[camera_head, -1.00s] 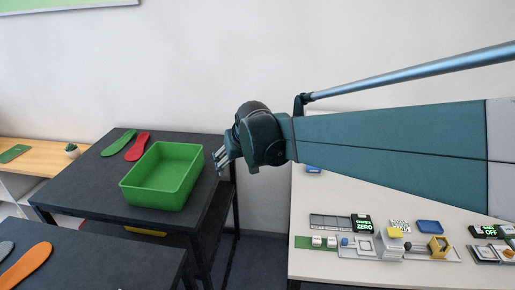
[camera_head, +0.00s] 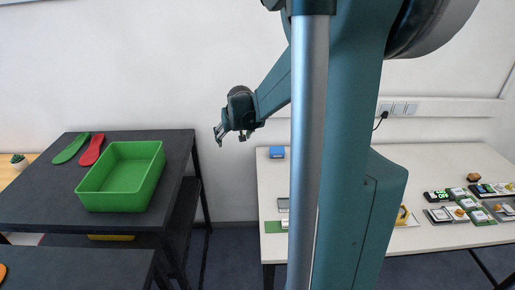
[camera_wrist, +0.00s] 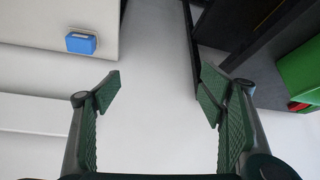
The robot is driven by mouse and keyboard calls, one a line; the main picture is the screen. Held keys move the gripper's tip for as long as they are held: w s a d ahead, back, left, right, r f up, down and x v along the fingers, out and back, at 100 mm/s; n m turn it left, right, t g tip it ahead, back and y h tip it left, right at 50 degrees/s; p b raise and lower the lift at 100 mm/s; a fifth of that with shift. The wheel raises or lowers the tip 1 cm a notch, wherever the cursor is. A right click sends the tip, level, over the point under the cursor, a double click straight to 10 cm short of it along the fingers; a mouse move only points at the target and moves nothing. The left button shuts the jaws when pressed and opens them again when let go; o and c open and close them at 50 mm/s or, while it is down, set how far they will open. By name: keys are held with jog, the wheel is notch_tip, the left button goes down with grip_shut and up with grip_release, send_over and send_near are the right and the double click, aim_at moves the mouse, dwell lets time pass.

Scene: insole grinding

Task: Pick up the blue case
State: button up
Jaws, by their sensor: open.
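The blue case (camera_head: 277,152) is a small box near the back left corner of the white table, below and to the right of my gripper in the head view. In the wrist view the blue case (camera_wrist: 82,43) shows at the upper left, outside the fingers. My gripper (camera_head: 230,137) is open and empty, in the air above the gap between the dark table and the white table. Its spread fingers also show in the wrist view (camera_wrist: 160,88), with nothing between them. My arm hides part of the white table in the head view.
A green bin (camera_head: 122,180) stands on the dark table at left, beside a green insole (camera_head: 70,149) and a red insole (camera_head: 91,150). The white table (camera_head: 440,165) carries several small devices at right. A wall lies behind both tables.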

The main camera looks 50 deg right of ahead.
jog(key=d+f+m, duration=0.1)
jog(key=d+f, duration=0.3)
jog(key=d, duration=0.3)
jog(key=d+f+m, duration=0.1)
jog(key=d+f, duration=0.3)
jog(key=d, duration=0.3)
jog(key=m+g+h, duration=0.1)
send_near(277, 149)
jog(key=b+x, duration=0.1)
jog(key=x, duration=0.2)
jog(key=shift+f, duration=0.15)
jog(key=shift+x, duration=1.25)
jog(key=shift+f, duration=0.15)
jog(key=shift+b+x, duration=0.6)
jog(key=shift+x, duration=1.95)
jog(key=shift+d, duration=0.1)
jog(key=c, duration=1.1)
